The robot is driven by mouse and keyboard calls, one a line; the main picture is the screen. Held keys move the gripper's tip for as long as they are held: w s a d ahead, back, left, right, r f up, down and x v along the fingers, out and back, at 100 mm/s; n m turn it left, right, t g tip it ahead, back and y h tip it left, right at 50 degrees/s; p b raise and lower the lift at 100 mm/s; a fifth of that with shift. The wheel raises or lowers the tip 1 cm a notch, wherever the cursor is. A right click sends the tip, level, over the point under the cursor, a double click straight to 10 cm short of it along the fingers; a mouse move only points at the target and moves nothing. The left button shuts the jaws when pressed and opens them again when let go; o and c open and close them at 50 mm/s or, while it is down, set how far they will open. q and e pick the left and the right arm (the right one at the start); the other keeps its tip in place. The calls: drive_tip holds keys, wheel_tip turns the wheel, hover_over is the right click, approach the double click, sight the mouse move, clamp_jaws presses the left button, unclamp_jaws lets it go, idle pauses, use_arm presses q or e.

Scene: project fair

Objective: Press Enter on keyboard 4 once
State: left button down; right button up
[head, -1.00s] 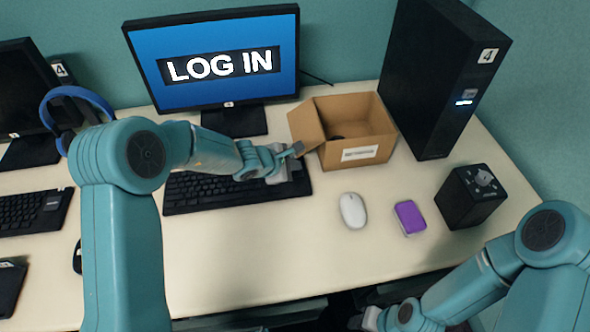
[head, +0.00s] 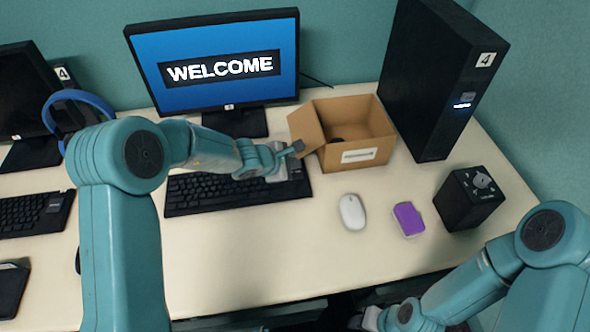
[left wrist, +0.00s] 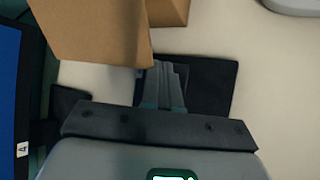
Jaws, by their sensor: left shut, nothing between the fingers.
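The black keyboard (head: 215,197) lies on the desk below the monitor (head: 215,62). The monitor shows WELCOME on a blue screen and carries a small number label on its lower edge. My left gripper (head: 294,152) is shut and empty over the right end of the keyboard; it hides keys there. In the left wrist view, the shut fingers (left wrist: 165,72) are over the dark keyboard end (left wrist: 212,85). I cannot tell whether the fingertips touch a key. My right gripper (head: 368,318) is at the bottom edge, partly cut off, and its jaws do not show clearly.
An open cardboard box (head: 355,135) stands right beside my left gripper. The front desk is clear.

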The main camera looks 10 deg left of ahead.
use_arm(q)
wheel_tip(320, 180, up, 5)
drive_tip(key=p, duration=0.4)
idle(0.9)
